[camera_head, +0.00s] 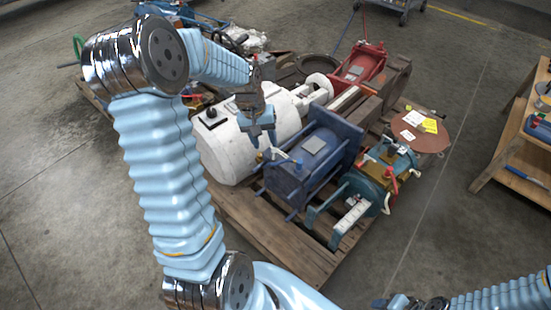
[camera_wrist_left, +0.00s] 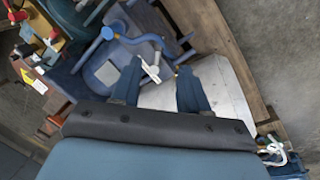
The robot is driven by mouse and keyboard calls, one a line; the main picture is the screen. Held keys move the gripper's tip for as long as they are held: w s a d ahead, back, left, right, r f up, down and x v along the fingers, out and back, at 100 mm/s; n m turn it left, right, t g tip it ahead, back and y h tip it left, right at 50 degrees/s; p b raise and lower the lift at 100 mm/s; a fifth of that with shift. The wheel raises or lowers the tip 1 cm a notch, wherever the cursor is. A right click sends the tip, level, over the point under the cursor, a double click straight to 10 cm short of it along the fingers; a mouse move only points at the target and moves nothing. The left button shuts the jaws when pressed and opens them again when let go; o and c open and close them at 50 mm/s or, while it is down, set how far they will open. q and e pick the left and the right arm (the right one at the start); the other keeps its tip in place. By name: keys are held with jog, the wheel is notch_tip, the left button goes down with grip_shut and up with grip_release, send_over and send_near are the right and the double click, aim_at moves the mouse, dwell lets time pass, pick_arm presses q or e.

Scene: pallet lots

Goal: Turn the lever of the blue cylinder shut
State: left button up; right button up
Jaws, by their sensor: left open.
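The blue cylinder (camera_head: 315,150), with a grey plate on its face, lies on the wooden pallet (camera_head: 265,235); it also shows in the left wrist view (camera_wrist_left: 92,65). Its bent blue lever (camera_wrist_left: 140,40) ends in a white tip beside the inner side of one finger. My left gripper (camera_head: 262,147) hangs over the gap between the blue cylinder and the white tank. Its fingers (camera_wrist_left: 162,80) are spread, with the lever's tip between them in the picture; I cannot tell whether they touch. My right gripper (camera_head: 398,302) is only partly visible at the bottom edge.
The white tank (camera_head: 232,150) stands close on the left. A teal cylinder (camera_head: 370,185) with red levers lies on the right, and a red machine (camera_head: 362,62) stands behind. A wooden shelf (camera_head: 515,150) is at far right. The floor between is clear.

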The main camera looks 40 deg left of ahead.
aim_at(272, 164)
pick_arm(q)
jog(key=x, duration=0.9)
jog(key=shift+f, duration=0.3)
grip_shut()
